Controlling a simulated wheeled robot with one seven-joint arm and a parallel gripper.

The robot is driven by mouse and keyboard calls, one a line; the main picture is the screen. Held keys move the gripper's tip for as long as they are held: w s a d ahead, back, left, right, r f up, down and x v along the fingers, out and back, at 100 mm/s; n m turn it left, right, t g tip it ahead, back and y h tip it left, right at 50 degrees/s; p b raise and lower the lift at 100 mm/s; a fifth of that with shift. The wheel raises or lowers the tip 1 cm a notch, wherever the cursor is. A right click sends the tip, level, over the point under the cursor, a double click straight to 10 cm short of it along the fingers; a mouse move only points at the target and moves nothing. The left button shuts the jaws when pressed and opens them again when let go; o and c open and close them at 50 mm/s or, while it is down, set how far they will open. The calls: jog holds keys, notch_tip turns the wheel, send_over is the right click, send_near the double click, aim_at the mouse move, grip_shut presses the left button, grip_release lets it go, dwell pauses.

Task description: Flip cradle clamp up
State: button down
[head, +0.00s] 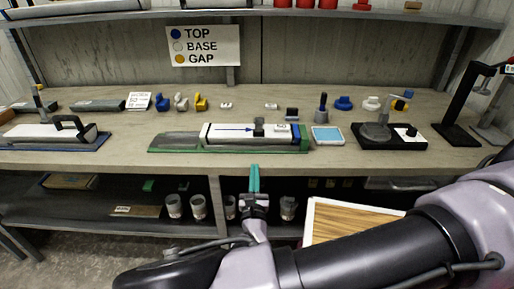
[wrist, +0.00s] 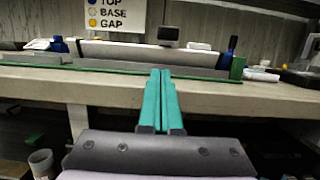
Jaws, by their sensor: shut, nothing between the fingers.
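In the head view, the cradle (head: 170,149) is a long grey and green trough on the bench. A white core liner (head: 228,134) with a blue arrow lies in it. A dark clamp (head: 259,126) stands at the middle of the liner; whether it is up or down is hard to tell. The clamp also shows in the wrist view as a dark block (wrist: 169,35) above the white liner (wrist: 125,50). My gripper (head: 254,167) has teal fingers, shut and empty, in front of the bench edge and apart from the cradle. The fingers (wrist: 160,72) point toward the cradle in the wrist view.
A blue-screened device (head: 327,136) sits right of the cradle, and a black stand (head: 395,142) is farther right. Coloured caps (head: 182,101) stand behind. Another liner and cradle (head: 50,134) lie at left. A lower shelf (head: 110,207) holds jars. The bench's front edge lies close to my gripper.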

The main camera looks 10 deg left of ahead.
jog(key=x, duration=1)
jog(key=shift+r, duration=0.1)
dwell(0.3)
jog(key=shift+s+r+g, duration=0.1)
jog(key=shift+r+g, duration=0.2)
jog(key=shift+g, duration=0.3)
